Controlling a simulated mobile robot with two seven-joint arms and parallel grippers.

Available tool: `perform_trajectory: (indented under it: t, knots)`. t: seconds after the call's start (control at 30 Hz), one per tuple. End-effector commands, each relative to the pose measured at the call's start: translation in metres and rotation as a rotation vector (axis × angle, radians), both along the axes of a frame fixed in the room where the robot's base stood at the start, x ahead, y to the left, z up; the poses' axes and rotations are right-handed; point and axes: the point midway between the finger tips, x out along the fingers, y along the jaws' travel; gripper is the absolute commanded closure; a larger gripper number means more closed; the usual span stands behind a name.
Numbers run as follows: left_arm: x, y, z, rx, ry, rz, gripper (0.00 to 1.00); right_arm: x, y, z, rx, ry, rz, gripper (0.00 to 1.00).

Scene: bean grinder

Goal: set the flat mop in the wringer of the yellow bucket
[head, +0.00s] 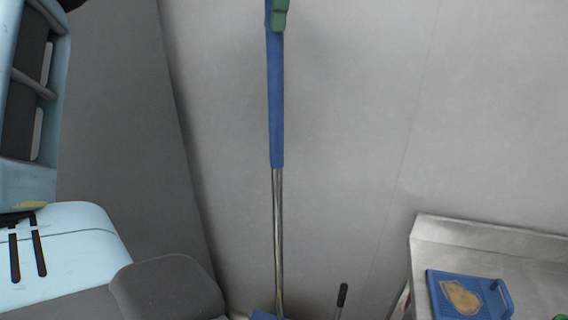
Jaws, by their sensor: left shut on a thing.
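The flat mop stands nearly upright in the middle of the head view, with a blue grip (276,100) above a bare metal pole (279,225). A small blue part at the foot of the pole (265,315) is cut by the bottom edge. My left gripper (279,14) shows only as a green finger at the top edge, shut on the blue grip; the rest of it is out of the picture. The yellow bucket and its wringer are not in view. A thin lever with a black grip (342,295) rises at the bottom edge, right of the pole; its base is hidden. My right gripper cannot be made out.
A metal counter (437,236) is at the lower right, with a blue tray (441,307) bearing a flat tan piece (460,297). A bit of something green (562,317) shows at the corner. Plain grey walls stand behind; my light blue arm fills the left.

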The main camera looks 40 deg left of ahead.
Motion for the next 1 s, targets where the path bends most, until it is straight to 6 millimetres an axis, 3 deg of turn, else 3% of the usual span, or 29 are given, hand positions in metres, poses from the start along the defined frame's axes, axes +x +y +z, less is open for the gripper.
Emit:
perform_trajectory:
  t: [0.17,0.63,1.0]
  knots:
    - [0.0,0.0,-0.022,0.003,0.003,0.0,1.0,-0.009,0.0,-0.009,0.0,0.02,0.0,0.64]
    - [-0.001,0.0,-0.118,-0.001,0.0,-0.001,1.0,-0.008,0.001,-0.013,0.0,0.023,0.001,0.64]
    - [0.0,0.0,-0.135,0.001,-0.004,0.002,1.0,-0.003,0.001,-0.011,0.001,0.013,0.0,0.64]
